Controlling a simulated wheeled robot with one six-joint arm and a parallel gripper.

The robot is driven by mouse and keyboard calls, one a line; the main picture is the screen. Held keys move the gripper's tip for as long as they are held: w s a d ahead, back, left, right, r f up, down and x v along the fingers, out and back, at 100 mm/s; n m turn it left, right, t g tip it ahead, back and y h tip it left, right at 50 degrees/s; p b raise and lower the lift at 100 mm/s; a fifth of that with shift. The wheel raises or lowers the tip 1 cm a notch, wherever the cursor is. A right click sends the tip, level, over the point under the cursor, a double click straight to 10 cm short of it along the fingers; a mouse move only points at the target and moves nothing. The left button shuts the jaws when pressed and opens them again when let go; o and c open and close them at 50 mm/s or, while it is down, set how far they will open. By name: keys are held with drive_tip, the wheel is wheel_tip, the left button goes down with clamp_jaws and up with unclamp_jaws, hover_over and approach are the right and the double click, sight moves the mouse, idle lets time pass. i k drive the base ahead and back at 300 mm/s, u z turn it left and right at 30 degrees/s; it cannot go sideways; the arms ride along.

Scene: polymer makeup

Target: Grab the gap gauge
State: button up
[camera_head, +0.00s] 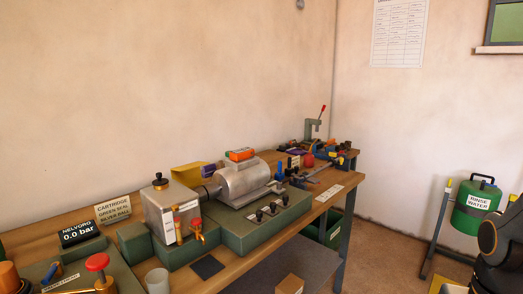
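I cannot pick out the gap gauge for certain. Several small tools and parts crowd the far right end of the wooden workbench (128,218), too small to tell apart. Among them are a grey press with a red lever (313,128), a red round part (308,160) and blue and black pieces (345,158). A flat pale strip with dark marks (329,193) lies near the bench's front edge there. My gripper is not in view; only a dark part of my arm shows at the lower right edge.
A white cup (157,281) stands at the front. A green rinse water can (475,207) stands right. Floor (385,250) between bench and can looks clear.

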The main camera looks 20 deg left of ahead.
sight(239, 155)
drive_tip(key=u, duration=0.15)
drive_tip(key=i, duration=0.65)
drive_tip(key=u, duration=0.85)
drive_tip(key=i, duration=0.7)
drive_tip(key=u, duration=0.7)
